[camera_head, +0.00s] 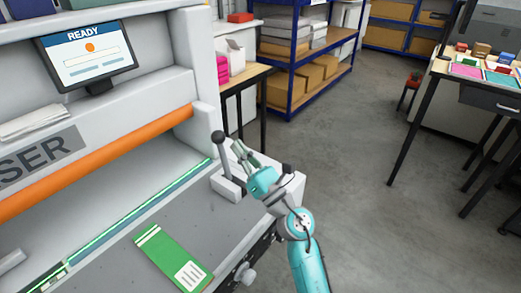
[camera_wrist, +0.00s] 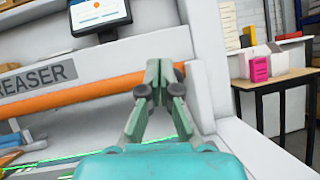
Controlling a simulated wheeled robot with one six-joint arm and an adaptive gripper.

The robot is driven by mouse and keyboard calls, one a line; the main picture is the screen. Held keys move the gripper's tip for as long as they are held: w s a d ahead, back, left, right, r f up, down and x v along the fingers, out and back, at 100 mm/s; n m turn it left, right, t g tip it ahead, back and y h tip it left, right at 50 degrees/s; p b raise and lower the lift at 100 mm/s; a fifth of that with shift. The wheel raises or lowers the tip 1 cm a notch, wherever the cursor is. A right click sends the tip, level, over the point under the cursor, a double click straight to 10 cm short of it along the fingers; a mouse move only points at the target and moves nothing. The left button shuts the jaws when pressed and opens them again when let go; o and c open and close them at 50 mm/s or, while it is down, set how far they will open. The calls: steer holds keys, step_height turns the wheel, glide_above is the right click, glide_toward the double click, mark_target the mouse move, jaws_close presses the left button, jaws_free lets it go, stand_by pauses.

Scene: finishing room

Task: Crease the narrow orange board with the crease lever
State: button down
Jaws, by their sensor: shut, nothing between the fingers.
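The crease lever (camera_head: 223,157) stands nearly upright with a dark knob, in a slotted pale block at the right of the creaser bed. My gripper (camera_head: 237,148) is just right of the lever, its fingers shut and empty; I cannot tell whether they touch it. A green board (camera_head: 172,258) with white stripes and a white label lies on the grey bed. I see no narrow orange board that I can make out.
The creaser (camera_head: 205,60) has an orange bar (camera_head: 95,163) across it and a screen (camera_head: 88,55) reading READY. A side table (camera_head: 245,78) and blue shelving (camera_head: 310,55) stand behind. A table with coloured boards (camera_head: 468,70) is at right. The grey floor between is clear.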

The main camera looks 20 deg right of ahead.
steer(key=s+d+r, duration=0.3)
steer(key=s+r, duration=0.1)
steer(key=s, duration=0.2)
steer(key=shift+r, duration=0.3)
steer(key=shift+f, duration=0.1)
steer(key=s+d+f+m+h, duration=0.1)
steer(key=s+f+m+h, duration=0.5)
steer(key=s+f+m, duration=1.35)
steer(key=s+d+f+m+g+h, duration=0.1)
steer(key=s+f+m+g+h, duration=0.1)
steer(key=s+m, duration=0.7)
steer(key=s+d+f+m+g+h, duration=0.2)
steer(key=s+m, duration=0.8)
steer(key=s, duration=0.6)
step_height(320, 180, down, 2)
steer(key=g+h, duration=0.1)
steer(key=g, duration=0.1)
steer(key=shift+d+f+g, duration=0.15)
steer(key=shift+d+g, duration=0.15)
steer(key=shift+g, duration=0.1)
steer(key=shift+s+m, duration=0.1)
steer(key=shift+m, duration=0.15)
